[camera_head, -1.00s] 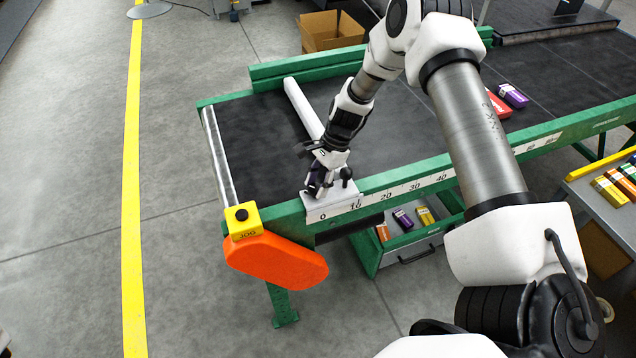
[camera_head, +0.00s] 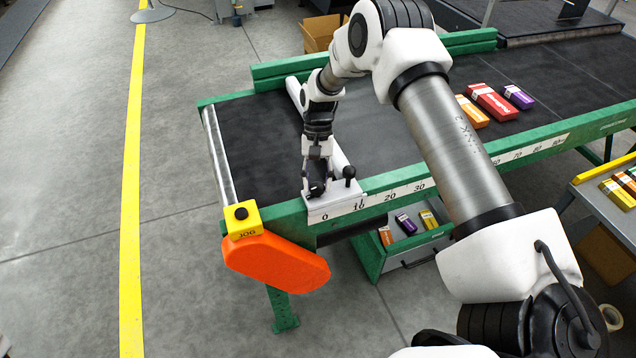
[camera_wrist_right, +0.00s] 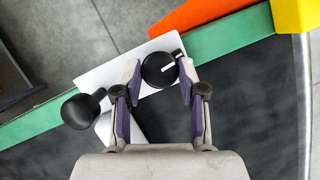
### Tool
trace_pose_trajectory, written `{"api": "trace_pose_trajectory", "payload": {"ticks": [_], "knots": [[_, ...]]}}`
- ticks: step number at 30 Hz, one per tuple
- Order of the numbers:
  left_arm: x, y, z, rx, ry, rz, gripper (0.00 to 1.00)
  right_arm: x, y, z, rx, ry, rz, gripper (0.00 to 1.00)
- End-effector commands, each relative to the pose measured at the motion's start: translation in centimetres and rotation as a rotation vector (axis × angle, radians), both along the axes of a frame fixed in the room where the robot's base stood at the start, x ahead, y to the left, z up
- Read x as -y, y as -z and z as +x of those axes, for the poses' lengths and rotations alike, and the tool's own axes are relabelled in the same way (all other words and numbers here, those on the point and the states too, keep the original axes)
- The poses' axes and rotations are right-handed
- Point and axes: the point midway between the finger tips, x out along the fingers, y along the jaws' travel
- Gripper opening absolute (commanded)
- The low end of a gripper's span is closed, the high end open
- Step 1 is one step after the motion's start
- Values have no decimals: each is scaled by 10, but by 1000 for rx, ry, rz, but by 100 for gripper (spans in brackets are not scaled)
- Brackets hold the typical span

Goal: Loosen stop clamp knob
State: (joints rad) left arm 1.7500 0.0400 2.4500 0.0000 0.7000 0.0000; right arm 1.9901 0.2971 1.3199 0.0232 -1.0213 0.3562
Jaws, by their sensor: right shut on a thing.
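The stop clamp knob (camera_wrist_right: 159,69) is a round black knob with a white line mark, in the right wrist view. It sits on the white clamp plate (camera_wrist_right: 112,72), which also shows in the head view (camera_head: 340,205) on the conveyor's green side rail near 0 and 10. My right gripper (camera_wrist_right: 158,72) is shut on the knob, one finger on each side. In the head view my right gripper (camera_head: 316,190) points down at the plate and largely hides the knob. A black ball handle (camera_head: 349,173) stands beside it. My left gripper is not in view.
A white stop bar (camera_head: 342,155) runs across the dark belt from the clamp. A yellow JOG box (camera_head: 243,220) and an orange guard (camera_head: 277,262) are at the near left corner. Several cartons (camera_head: 492,102) lie on the belt at right. An open drawer (camera_head: 412,245) is below.

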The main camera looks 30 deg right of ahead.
Motion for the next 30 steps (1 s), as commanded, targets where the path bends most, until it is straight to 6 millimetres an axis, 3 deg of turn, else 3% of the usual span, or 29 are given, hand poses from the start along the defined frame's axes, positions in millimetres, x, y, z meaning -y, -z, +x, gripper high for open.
{"api": "trace_pose_trajectory", "payload": {"ticks": [18,30], "knots": [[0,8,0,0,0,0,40,-5,2,0,-4,-580,1,6],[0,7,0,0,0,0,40,-6,2,-1,-5,-842,2,6]]}}
